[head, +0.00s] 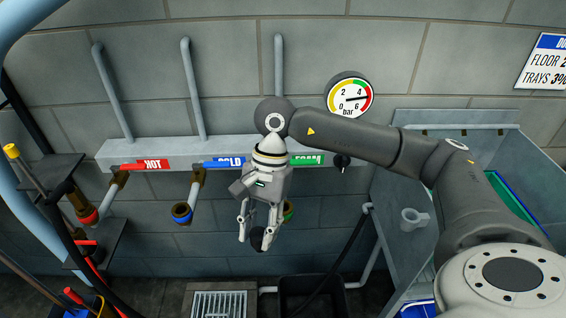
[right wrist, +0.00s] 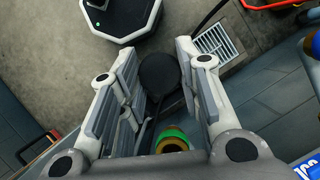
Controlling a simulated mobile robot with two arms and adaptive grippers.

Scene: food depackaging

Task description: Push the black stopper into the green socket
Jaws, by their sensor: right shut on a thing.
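My right gripper (head: 256,239) points down in front of the wall pipework and is shut on the round black stopper (head: 257,241). In the right wrist view the stopper (right wrist: 160,73) sits between the two fingertips. The green socket (head: 289,211) is mostly hidden behind the right gripper's fingers in the head view. In the right wrist view the green socket (right wrist: 173,138), with a yellowish ring, shows near the gripper's palm. The stopper is apart from it. My left gripper is not in view.
A red-ended outlet (head: 88,215) and a blue-ended outlet (head: 182,212) hang to the left. A pressure gauge (head: 350,98) is on the wall. A floor grate (head: 219,304) and a black bin (head: 308,292) are below. A metal sink (head: 405,185) stands right.

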